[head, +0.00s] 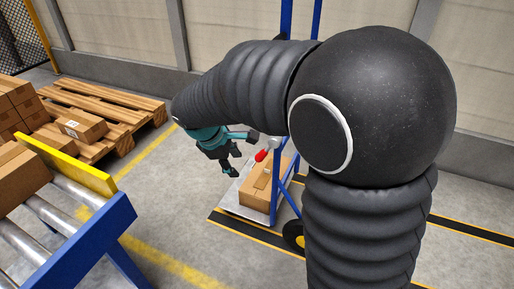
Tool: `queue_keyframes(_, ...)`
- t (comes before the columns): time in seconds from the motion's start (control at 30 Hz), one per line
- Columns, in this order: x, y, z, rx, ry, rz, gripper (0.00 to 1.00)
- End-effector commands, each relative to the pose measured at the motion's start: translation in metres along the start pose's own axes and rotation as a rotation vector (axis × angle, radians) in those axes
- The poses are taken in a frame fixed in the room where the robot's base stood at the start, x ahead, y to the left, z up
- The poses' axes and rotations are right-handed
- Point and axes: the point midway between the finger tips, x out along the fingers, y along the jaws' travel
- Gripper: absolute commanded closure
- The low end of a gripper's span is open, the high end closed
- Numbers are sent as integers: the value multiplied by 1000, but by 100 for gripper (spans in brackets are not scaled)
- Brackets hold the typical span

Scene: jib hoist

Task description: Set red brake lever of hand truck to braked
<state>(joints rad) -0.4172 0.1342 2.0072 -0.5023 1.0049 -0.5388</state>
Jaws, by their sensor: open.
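The blue hand truck (284,195) stands beyond my arm, which hides much of it. Its red brake lever (262,155) shows as a small red piece at a grey round hub, to the right of my gripper. Whether the lever is in the braked position I cannot tell. My gripper (232,162), teal and black, is open and empty, just left of the lever and apart from it in the picture. A cardboard box (256,192) sits on the truck's toe plate (234,200).
A roller conveyor (85,238) with a blue frame and yellow end stop (66,163) stands at the lower left. Wooden pallets (105,115) with several boxes are at the back left. The floor between conveyor and truck is clear. A wall closes the back.

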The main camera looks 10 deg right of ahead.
Motion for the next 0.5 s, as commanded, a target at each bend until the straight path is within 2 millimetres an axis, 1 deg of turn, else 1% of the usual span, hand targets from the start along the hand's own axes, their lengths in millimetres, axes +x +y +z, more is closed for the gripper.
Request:
queue_keyframes(0.03, 9, 0, -14, -54, -18, 3, 50)
queue_keyframes(0.1, 16, 2, -26, -112, -36, 11, 50)
queue_keyframes(0.2, 22, 4, -37, -163, -51, 18, 50)
queue_keyframes(0.33, 26, 7, -40, -187, -60, 21, 50)
queue_keyframes(0.5, 34, 20, -28, -184, -59, 21, 50)
